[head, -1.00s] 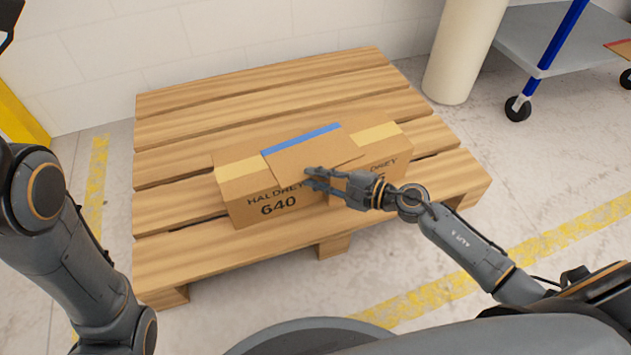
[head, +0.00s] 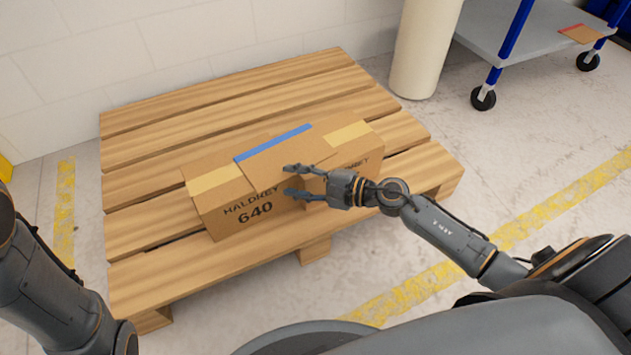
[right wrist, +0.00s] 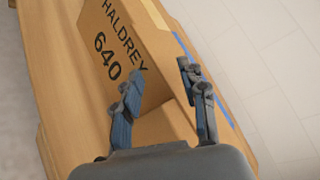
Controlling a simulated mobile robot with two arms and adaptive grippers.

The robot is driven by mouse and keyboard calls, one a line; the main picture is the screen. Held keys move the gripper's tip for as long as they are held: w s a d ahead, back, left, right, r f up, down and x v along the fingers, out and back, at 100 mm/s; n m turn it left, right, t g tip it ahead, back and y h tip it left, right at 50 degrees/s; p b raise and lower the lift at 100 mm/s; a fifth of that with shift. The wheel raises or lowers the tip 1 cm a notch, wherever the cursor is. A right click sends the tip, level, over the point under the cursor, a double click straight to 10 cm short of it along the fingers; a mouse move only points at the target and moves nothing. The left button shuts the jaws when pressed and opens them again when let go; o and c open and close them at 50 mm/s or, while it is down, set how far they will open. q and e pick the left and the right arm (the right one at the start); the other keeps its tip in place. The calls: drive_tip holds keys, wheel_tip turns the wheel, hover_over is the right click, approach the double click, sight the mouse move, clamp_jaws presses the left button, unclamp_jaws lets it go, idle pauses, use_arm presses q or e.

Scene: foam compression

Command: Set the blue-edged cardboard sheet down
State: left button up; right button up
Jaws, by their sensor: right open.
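The blue-edged cardboard sheet (head: 282,158) lies flat across the tops of two cardboard boxes, one marked HALDREY 640 (head: 225,212) and one to its right (head: 352,142). Its blue edge (head: 272,143) faces the wall. My right gripper (head: 289,180) is open at the sheet's near edge, its fingers apart and nothing visibly held. In the right wrist view, the open fingers (right wrist: 158,92) are in front of the boxes and the blue edge (right wrist: 224,112) shows beyond the right finger. I cannot tell whether a finger touches the sheet. My left arm shows at the left, but its gripper does not.
The boxes stand on a wooden pallet (head: 170,270) against a white wall. A pale round column (head: 424,50) stands behind the pallet's right side. A wheeled cart (head: 520,35) at the back right bears a red-edged sheet (head: 580,34). Pallet slats behind the boxes are clear.

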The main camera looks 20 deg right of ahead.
drive_tip(key=v, duration=1.1)
